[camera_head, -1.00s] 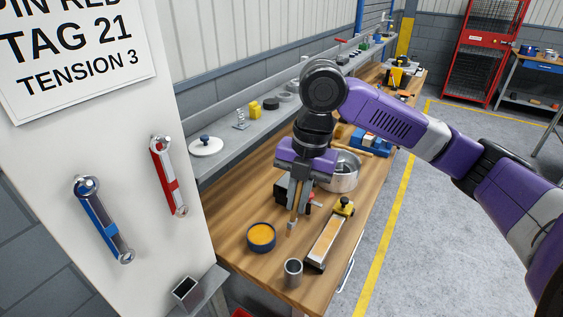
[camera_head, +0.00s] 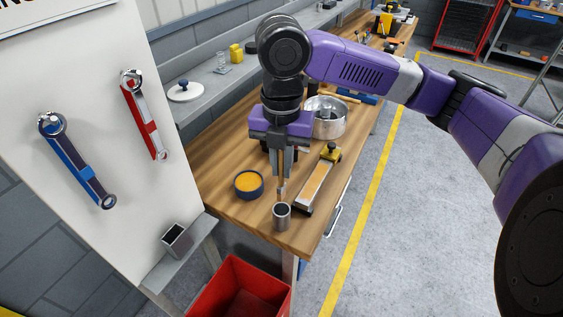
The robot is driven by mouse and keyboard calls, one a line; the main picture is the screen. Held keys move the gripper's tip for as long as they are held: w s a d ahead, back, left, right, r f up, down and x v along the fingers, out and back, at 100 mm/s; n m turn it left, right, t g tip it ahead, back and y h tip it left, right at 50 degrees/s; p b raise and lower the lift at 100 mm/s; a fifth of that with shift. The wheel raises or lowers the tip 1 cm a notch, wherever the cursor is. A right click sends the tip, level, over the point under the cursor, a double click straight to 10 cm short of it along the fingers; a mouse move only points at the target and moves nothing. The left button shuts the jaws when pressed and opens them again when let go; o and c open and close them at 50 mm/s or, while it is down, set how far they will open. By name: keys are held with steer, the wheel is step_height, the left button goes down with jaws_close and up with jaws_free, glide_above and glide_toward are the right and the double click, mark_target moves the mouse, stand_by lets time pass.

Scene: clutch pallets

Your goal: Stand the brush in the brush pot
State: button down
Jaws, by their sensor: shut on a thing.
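My gripper (camera_head: 281,172) is shut on the brush (camera_head: 281,190) and holds it upright, tip down, above the bench. Most of the handle is hidden between the fingers. The brush pot (camera_head: 282,218), a small grey open-topped cylinder, stands on the bench near its front end. The brush's lower end is just above or behind the pot's rim; I cannot tell whether it is over the opening.
A blue tin with orange contents (camera_head: 248,184) stands left of the pot. A long block with a yellow-and-black knob (camera_head: 316,184) lies to the right. A metal pan (camera_head: 329,121) sits behind. A red bin (camera_head: 240,290) is below the bench.

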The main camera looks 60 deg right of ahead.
mark_target(282, 190)
steer(key=shift+f+b, duration=3.1)
steer(key=shift+f, duration=1.15)
steer(key=c, duration=1.4)
jaws_free()
steer(key=shift+r, duration=0.1)
step_height(282, 190, up, 8)
steer(key=shift+f, duration=0.15)
